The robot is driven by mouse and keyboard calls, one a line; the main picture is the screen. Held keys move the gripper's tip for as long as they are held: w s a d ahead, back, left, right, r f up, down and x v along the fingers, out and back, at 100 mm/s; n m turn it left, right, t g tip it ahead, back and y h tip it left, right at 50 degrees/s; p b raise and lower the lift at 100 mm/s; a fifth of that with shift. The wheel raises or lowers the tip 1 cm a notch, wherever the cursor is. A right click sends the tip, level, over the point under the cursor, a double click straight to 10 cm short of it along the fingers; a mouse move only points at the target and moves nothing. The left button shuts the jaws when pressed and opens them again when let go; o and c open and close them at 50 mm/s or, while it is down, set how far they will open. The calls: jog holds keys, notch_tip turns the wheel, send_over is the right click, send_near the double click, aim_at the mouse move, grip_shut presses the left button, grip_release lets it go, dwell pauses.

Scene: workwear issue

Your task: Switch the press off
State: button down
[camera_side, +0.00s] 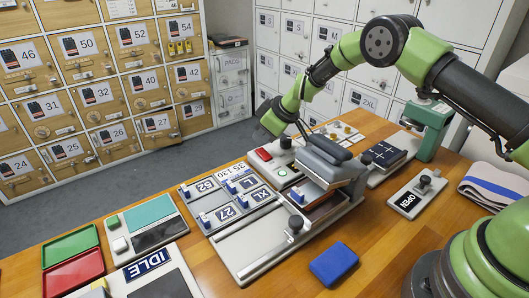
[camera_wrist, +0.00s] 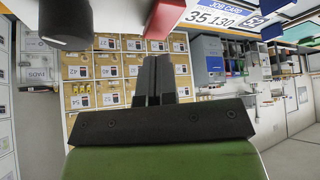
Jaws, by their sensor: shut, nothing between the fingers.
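The press (camera_side: 322,160), with its grey upper plate, stands on the wooden table in the middle of the side view. At its left end, a pale control box (camera_side: 256,163) carries a red switch (camera_side: 264,154), a round green-lit button (camera_side: 283,172) and a black-capped knob (camera_side: 286,142). In the wrist view, my gripper (camera_wrist: 153,62) is shut and empty. Its fingertips are close to a red block (camera_wrist: 165,16), which looks like the switch; I cannot tell whether they touch. A black cylinder (camera_wrist: 66,22) is to their left. In the side view the fingertips are hard to make out.
A board of numbered cards (camera_side: 228,198) lies left of the press, and an IDLE panel (camera_side: 147,263) is at the front left. A blue pad (camera_side: 334,263) lies in front. Lockers line the back.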

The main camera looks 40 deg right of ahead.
jog(key=shift+f, duration=0.95)
dwell(0.8)
jog(key=shift+r, duration=3.55)
notch_tip(320, 180, up, 9)
jog(key=m, duration=0.2)
send_over(263, 150)
jog(key=s, duration=0.3)
jog(key=s+r+m, duration=0.2)
jog(key=s+r, duration=0.7)
jog(key=s+r+m+t+h, duration=0.1)
jog(key=s+m, duration=0.5)
jog(key=s, duration=1.6)
jog(key=shift+s+r, duration=0.3)
jog(key=shift+s, duration=0.05)
